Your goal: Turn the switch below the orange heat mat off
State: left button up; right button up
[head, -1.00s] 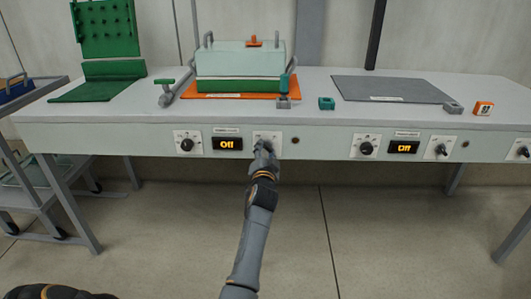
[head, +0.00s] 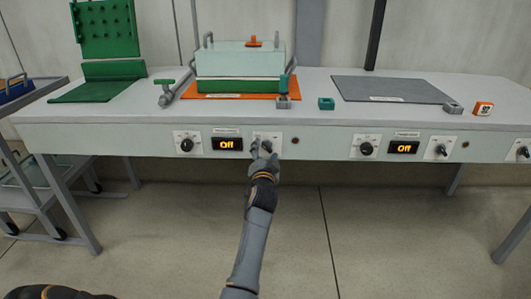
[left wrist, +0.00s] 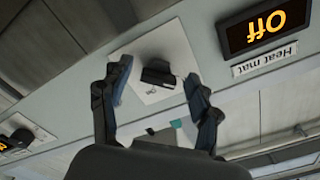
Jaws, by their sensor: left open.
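The orange heat mat (head: 195,96) lies on the bench top under a green block and a pale box. Below it, on the bench front, a white plate (left wrist: 180,52) carries the black switch (left wrist: 158,73). The switch is partly hidden by my left gripper in the head view. The display beside it (head: 227,144) reads "Off"; it also shows upside down in the left wrist view (left wrist: 262,30), next to a "Heat mat" label. My left gripper (head: 264,150) is open, its fingers on either side of the switch and seemingly apart from it. My right gripper is out of view.
A black knob (head: 186,144) sits left of the display. Further right are another knob (head: 366,149), another "Off" display (head: 404,147) and a switch (head: 440,150) below a grey mat (head: 390,89). The floor in front is clear.

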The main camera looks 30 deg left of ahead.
pick_arm(q)
jog(key=v, duration=0.7)
jog(key=shift+s+d+f, duration=0.1)
jog(key=shift+s+f, duration=0.05)
jog(key=shift+s, duration=0.05)
